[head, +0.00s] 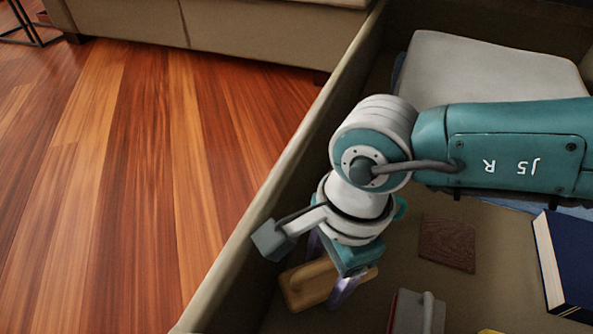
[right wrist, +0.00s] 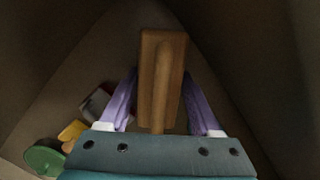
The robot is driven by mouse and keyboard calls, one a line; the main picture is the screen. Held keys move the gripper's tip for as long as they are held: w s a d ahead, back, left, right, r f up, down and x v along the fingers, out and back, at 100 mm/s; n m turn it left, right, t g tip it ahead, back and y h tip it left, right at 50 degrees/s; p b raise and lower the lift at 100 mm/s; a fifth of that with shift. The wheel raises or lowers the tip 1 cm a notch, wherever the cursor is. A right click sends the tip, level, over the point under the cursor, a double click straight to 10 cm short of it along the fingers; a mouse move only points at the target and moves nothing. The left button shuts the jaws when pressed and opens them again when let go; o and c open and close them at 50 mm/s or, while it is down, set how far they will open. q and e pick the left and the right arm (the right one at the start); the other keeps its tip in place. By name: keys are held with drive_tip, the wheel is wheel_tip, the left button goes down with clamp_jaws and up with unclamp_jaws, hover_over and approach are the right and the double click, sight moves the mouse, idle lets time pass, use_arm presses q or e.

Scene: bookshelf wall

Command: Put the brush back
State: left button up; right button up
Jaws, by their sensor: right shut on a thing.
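The brush (head: 303,287) is a light wooden block with a raised wooden handle. It is low inside a brown-walled, box-like space, close to its left wall (head: 262,215). My right gripper (head: 328,270) points down over the brush and is shut on it, with one purple finger on each side. In the right wrist view, the brush (right wrist: 151,50) lies lengthwise between the two fingers of the gripper (right wrist: 162,82). I cannot tell whether the brush touches the floor of the space. My left gripper is not in view.
A dark brown square (head: 447,243), a blue book (head: 570,265) and a grey-and-red item with a rounded handle (head: 417,312) lie to the right. A pale cushion-like block (head: 490,75) is at the back. Wooden floor (head: 130,180) is outside the left wall.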

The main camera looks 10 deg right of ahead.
sight(324, 282)
wheel_tip(324, 282, down, 3)
drive_tip(key=shift+f+b, duration=0.1)
drive_tip(key=shift+b, duration=0.55)
wheel_tip(324, 282, down, 4)
drive_tip(key=b, duration=0.3)
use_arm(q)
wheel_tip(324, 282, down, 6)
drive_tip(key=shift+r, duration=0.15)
use_arm(e)
drive_tip(key=o, duration=1.3)
